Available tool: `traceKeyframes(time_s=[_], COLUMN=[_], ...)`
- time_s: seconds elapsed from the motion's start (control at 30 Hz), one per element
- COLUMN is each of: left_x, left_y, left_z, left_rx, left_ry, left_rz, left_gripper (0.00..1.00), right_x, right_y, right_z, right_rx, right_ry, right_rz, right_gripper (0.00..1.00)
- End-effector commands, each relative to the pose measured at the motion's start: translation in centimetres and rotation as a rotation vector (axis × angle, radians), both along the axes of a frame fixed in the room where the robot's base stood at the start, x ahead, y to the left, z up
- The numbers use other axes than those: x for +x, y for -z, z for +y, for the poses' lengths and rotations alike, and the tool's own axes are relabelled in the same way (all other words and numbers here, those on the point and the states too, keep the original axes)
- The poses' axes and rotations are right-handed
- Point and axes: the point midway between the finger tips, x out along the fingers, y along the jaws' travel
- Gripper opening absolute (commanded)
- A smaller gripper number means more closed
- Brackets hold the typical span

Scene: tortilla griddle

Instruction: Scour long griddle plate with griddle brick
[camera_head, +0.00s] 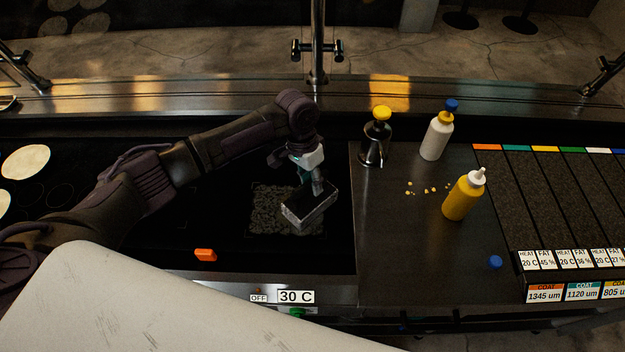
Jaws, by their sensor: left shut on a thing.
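My left gripper (314,184) is shut on the griddle brick (308,210), a dark block with pale edges. The brick is at the right part of the black griddle plate (215,225). A rough grey patch (270,197) lies on the plate under and beside the brick. I cannot tell whether the brick touches the surface. My left arm reaches across the plate from the left and hides part of it. My right gripper is not in view.
An orange block (206,255) lies near the plate's front edge. On the steel counter (400,260) stand a yellow-capped metal container (375,148), a white bottle (435,138) and a yellow bottle (462,198). Crumbs (425,190) and a blue cap (495,262) lie there. Labelled dark strips (545,190) lie right.

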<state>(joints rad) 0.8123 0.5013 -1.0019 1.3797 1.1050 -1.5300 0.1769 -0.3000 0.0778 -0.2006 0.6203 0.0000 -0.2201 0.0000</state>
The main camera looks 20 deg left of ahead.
Motion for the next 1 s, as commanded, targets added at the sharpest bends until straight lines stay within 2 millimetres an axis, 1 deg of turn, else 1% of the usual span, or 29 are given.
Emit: traceKeyframes(time_s=[0.2, 0.4, 0.5, 0.83, 1.0], left_x=[-0.7, -1.3, -1.4, -1.4, -1.8], left_y=[-0.1, 0.0, 0.2, 0.2, 0.1], left_z=[2.3, 4.3, 4.6, 4.8, 6.1], left_rx=[0.007, 0.005, 0.005, 0.005, 0.007], left_ry=[-0.003, -0.003, 0.000, 0.000, -0.004], left_rz=[0.004, 0.004, 0.002, 0.003, 0.005], left_gripper=[0.00, 0.00, 0.00, 0.00, 0.00], right_x=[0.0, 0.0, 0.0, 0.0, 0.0], right_y=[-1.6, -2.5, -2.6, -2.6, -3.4], right_z=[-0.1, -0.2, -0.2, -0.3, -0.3], right_rx=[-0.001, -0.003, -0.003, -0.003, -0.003], right_ry=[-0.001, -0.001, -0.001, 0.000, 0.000], right_rz=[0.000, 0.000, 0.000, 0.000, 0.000], right_gripper=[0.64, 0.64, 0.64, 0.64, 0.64])
